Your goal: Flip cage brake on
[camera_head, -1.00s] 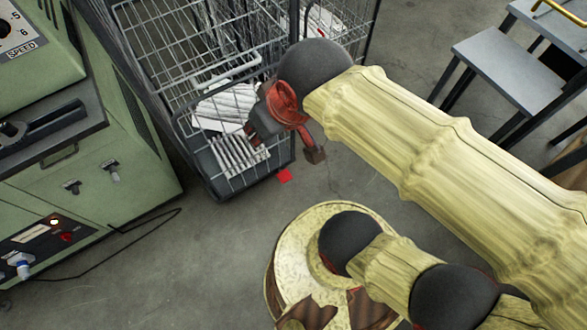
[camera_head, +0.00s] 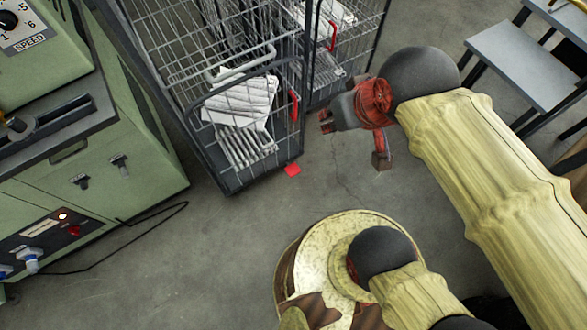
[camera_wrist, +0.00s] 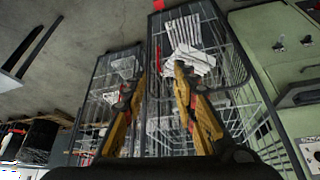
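The near wire cage (camera_head: 215,100) stands on the grey floor with white boxed filters (camera_head: 240,105) inside. A small red pedal, apparently its brake (camera_head: 292,170), sticks out low at the cage's front corner; its on or off position is unclear. It also shows at the top edge of the wrist view (camera_wrist: 158,5). My gripper (camera_head: 326,121) is to the right of the cage's front corner, above the floor and apart from the pedal. In the wrist view, my gripper's two yellow-and-black fingers (camera_wrist: 160,75) are spread with nothing between them.
A second wire cage (camera_head: 345,60) stands behind the first. Red handles (camera_head: 293,106) show on the cage sides. A green machine (camera_head: 90,180) with a cable is at left. A grey step (camera_head: 515,65) is at right. Floor in front of the cage is clear.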

